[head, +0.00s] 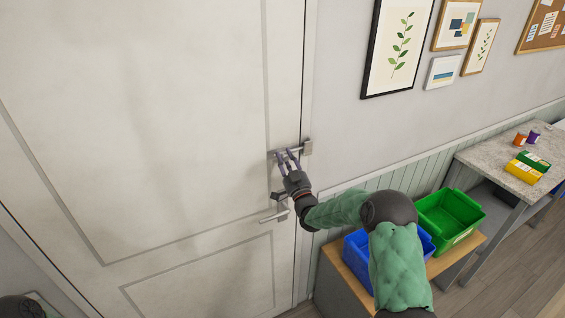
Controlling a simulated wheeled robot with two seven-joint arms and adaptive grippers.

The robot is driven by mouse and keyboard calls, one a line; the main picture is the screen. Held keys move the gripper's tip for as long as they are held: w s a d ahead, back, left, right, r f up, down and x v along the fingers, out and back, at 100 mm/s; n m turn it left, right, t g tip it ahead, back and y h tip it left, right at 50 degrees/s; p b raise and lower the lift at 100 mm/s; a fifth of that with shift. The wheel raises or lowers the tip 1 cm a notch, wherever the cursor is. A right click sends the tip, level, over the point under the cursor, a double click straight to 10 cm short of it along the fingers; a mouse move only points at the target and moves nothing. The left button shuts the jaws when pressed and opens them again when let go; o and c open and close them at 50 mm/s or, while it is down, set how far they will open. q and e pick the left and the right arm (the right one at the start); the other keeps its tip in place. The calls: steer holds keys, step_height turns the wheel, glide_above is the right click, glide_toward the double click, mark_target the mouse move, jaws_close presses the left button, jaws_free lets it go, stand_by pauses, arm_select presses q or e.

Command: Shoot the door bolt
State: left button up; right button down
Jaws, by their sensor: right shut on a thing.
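A metal door bolt (281,155) is mounted near the right edge of the white door (140,130), above the lever handle (275,215). Its metal catch piece (307,147) sits on the door frame side, just right of the door edge. My right gripper (287,158) reaches up to the bolt, and its fingers are shut on it. The fingers hide part of the bolt, so I cannot tell how far the rod reaches into the catch. My left gripper is not in view.
Right of the door, a low wooden-topped unit (452,258) holds a blue bin (356,256) and a green bin (450,218) below my right arm. A grey table (490,158) with small boxes and jars stands farther right. Framed pictures (397,45) hang on the wall.

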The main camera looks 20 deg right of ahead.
steer(key=shift+d+r, duration=0.15)
steer(key=shift+r, duration=0.4)
steer(key=c, duration=1.1)
jaws_free()
steer(key=shift+f, duration=0.3)
steer(key=shift+s+f, duration=0.1)
steer(key=shift+s, duration=0.1)
steer(key=v, duration=1.1)
steer(key=shift+s+f, duration=0.1)
steer(key=shift+s, duration=0.2)
